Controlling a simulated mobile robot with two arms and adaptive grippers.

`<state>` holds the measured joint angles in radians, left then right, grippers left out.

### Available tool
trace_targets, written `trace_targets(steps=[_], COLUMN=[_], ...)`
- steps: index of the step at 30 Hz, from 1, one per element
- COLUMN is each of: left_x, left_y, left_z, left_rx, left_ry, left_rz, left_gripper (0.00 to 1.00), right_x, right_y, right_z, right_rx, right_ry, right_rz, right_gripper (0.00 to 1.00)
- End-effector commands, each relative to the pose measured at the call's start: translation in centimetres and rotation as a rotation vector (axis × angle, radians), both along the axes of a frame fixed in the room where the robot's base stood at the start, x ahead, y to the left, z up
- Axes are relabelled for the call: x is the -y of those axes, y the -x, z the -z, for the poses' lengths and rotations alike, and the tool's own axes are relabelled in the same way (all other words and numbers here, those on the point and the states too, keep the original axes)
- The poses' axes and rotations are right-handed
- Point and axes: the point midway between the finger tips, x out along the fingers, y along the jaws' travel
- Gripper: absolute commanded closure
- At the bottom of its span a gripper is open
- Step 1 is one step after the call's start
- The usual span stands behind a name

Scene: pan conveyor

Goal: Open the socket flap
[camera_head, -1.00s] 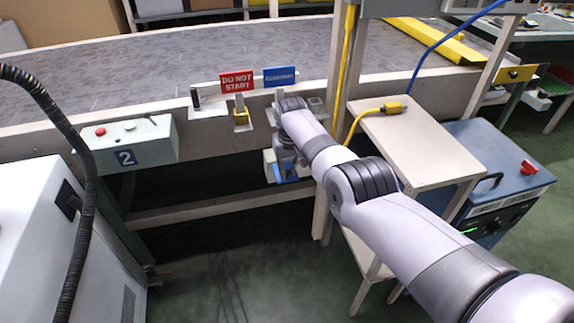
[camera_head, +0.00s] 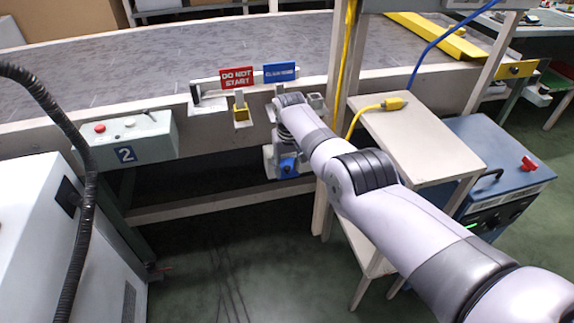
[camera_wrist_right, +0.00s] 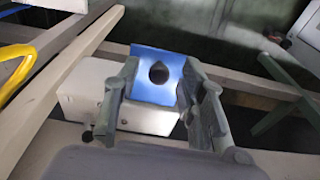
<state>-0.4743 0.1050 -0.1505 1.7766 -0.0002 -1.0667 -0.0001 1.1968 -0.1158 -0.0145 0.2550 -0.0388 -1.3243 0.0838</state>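The socket is a pale box (camera_wrist_right: 88,88) below the conveyor's side rail, with a blue face or flap (camera_wrist_right: 150,90) bearing a dark round spot. I cannot tell whether the flap is raised. In the head view the blue part (camera_head: 288,167) shows just below my right wrist. My right gripper (camera_wrist_right: 161,66) is open, with one finger on each side of the blue part. Whether the fingers touch it is unclear. In the head view the arm mostly hides this gripper. My left gripper is not in view.
A red DO NOT START tag (camera_head: 237,77) and a blue tag (camera_head: 279,71) stand on the rail above. A yellow plug (camera_head: 395,103) with cable lies on the small side table (camera_head: 425,135) at right. A control box (camera_head: 128,142) is at left.

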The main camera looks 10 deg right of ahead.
Motion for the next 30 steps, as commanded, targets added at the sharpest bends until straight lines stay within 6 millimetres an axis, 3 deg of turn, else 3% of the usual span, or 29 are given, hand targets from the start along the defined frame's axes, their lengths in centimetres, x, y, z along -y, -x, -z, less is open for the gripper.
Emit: trace_targets(steps=[10, 17, 30], left_x=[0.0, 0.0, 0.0], left_y=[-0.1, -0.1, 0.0], left_z=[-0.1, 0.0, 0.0], left_rx=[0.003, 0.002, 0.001], left_ry=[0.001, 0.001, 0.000], left_rz=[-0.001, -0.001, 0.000], left_gripper=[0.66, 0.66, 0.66], right_x=[0.0, 0.0, 0.0], right_y=[-0.1, 0.2, 1.3], right_z=[-0.5, -2.5, -10.5], right_rx=[0.002, 0.004, 0.002], right_ry=[0.001, 0.001, 0.000], right_rz=[0.000, 0.000, 0.000], right_gripper=[0.62, 0.62, 0.62])
